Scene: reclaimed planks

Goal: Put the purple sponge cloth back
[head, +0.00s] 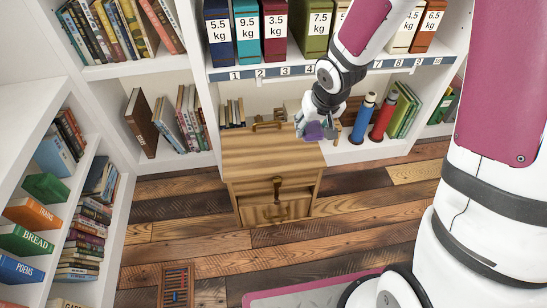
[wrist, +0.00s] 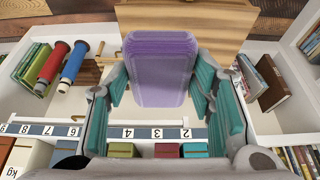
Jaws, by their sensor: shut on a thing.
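The purple sponge cloth (wrist: 160,70) is a rounded, flat block between the teal finger pads of my gripper (wrist: 160,85) in the wrist view. My gripper is shut on it. The cabinet (wrist: 190,20) also shows beyond the cloth in the wrist view.
A blue bottle (head: 363,117) and a red bottle (head: 384,116) stand on the shelf right of the cabinet. Labelled weight boxes (head: 247,35) fill the shelf above a numbered strip (head: 270,72). A bookcase (head: 110,215) stands left. The plank floor (head: 190,245) has free room before the cabinet.

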